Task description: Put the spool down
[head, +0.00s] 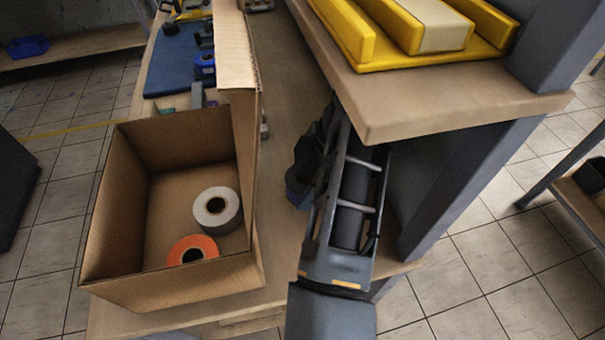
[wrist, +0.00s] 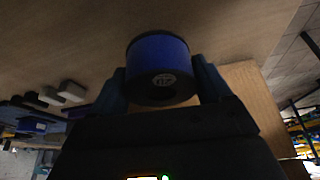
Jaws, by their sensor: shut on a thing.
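A blue spool (wrist: 158,68) sits between the two fingers of my gripper (wrist: 161,85) in the wrist view, and the gripper is shut on it. Brown wood-like surface fills the picture behind the spool; I cannot tell whether the spool touches it. In the head view my gripper (head: 300,178) is dark and partly hidden by my arm, beside the upper shelf's edge and right of the cardboard box. The held spool is not clear there.
An open cardboard box (head: 165,280) on the workbench (head: 280,80) holds a grey roll (head: 217,208) and an orange roll (head: 190,246). Its raised flap (head: 236,45) stands left of my arm. The upper shelf (head: 440,95), bearing yellow trays (head: 375,50), overhangs at right. A blue roll (head: 203,67) stands farther back.

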